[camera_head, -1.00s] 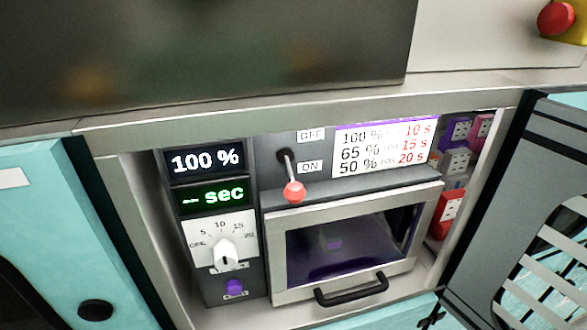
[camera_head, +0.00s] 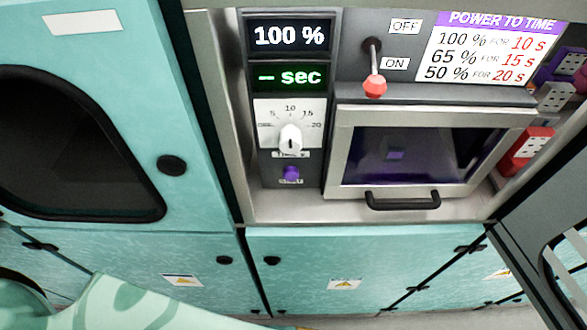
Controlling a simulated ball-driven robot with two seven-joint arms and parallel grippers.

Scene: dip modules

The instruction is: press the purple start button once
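The purple start button (camera_head: 291,173) is a small round button at the bottom of the dark control panel (camera_head: 271,95), below the white timer knob (camera_head: 290,139). The top display (camera_head: 288,36) reads 100 %. The green display (camera_head: 288,77) reads "-- sec". The red-tipped lever (camera_head: 374,82) hangs down beside the ON label. The machine's window door (camera_head: 413,202) is shut, with a small purple item (camera_head: 396,155) dimly visible behind the glass. Neither of my grippers is in view.
Teal cabinet doors (camera_head: 140,250) lie below the machine, and a teal door with a dark window (camera_head: 75,140) is at left. A grey slotted panel (camera_head: 540,215) stands at right. Red and purple modules (camera_head: 527,147) sit beside the machine. A power-to-time chart (camera_head: 490,50) hangs above.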

